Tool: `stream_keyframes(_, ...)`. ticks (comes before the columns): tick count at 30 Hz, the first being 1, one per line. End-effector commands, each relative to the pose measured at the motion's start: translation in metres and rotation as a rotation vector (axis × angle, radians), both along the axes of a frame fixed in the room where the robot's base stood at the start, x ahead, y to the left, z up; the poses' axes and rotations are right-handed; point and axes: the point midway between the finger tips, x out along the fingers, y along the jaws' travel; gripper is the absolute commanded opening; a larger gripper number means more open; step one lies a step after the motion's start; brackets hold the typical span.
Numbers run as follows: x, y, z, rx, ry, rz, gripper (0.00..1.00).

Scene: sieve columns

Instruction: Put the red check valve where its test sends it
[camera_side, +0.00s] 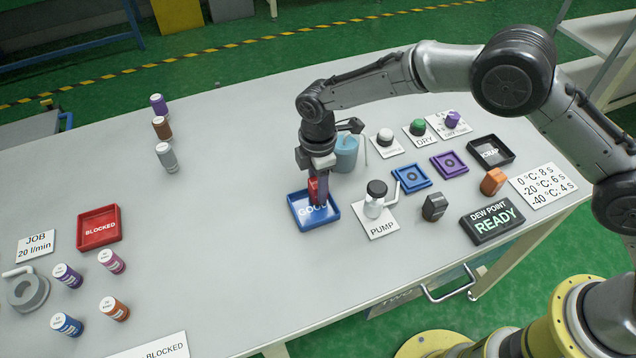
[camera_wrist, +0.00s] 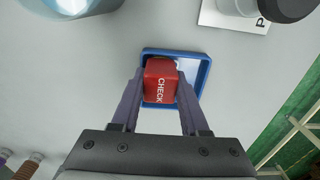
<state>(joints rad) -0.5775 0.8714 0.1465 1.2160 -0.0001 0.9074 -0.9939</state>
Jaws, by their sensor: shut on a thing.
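The red check valve (camera_wrist: 161,82), a red block lettered CHECK, is between the two fingers of my gripper (camera_wrist: 160,103) in the wrist view. My gripper is shut on it. In the side view the valve (camera_side: 313,190) shows beside my gripper (camera_side: 320,196), low over the blue tray (camera_side: 331,222) lettered GOOD. I cannot tell whether the valve touches the tray floor. The red tray (camera_side: 100,241) lettered BLOCKED is empty at the left. A dark tray (camera_side: 491,152), its lettering partly legible, stands at the right.
The pump (camera_side: 373,206) stands just right of the blue tray, and a blue beaker (camera_side: 346,152) stands behind it. A black display (camera_side: 492,221) reads DEW POINT READY. The table (camera_side: 230,240) is clear between the red and blue trays.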

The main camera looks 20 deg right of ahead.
Motion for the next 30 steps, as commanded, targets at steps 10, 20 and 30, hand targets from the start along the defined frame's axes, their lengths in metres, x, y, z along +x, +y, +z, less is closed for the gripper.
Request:
stream_keyframes(10, 0.0, 0.0, -0.01, 0.0, 0.0, 0.0, 0.0)
stream_keyframes(20, -0.001, -0.001, -0.01, -0.002, 0.003, 0.001, 0.74)
stream_keyframes(30, 0.001, 0.0, 0.056, 0.002, -0.003, 0.0, 0.74)
